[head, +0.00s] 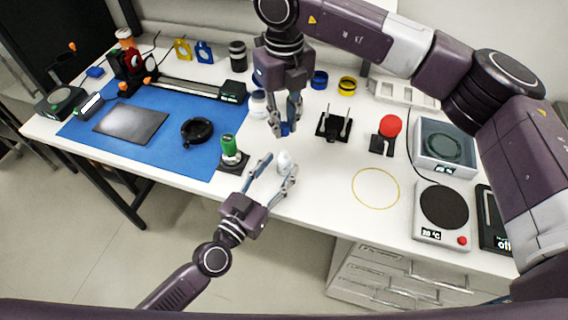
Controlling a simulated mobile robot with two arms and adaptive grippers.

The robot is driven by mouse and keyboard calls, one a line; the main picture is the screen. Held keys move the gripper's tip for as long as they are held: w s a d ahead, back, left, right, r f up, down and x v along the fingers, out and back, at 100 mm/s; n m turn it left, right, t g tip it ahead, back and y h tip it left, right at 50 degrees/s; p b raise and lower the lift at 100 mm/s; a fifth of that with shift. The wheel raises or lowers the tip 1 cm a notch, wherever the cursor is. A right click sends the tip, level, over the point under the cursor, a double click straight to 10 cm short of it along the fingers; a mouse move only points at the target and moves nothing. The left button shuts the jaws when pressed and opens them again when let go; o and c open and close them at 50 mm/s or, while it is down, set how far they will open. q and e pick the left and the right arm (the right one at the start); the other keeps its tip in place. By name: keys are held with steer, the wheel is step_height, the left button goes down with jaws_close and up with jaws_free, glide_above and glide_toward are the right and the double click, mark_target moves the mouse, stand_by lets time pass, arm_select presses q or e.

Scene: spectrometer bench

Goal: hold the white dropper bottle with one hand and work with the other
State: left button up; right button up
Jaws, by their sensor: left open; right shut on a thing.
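A small white bottle-like object (284,158), likely the white dropper bottle, stands on the white table. My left gripper (281,166) is open, with one finger on each side of it. I cannot tell whether the fingers touch it. My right gripper (286,130) points down just above and behind this bottle. It is shut on a small blue thing (285,128), perhaps a cap, mostly hidden by the fingers. Another white bottle (258,104) stands left of the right gripper, partly hidden.
A green-topped device (229,146) stands close left of my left gripper. A black stand with two pegs (333,124) and a red knob (390,126) are to the right. A yellow ring (375,203) marks clear table. A hotplate (443,236) is further right, a blue mat (90,138) left.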

arm_select(q)
steer(key=shift+x, duration=1.35)
jaws_close()
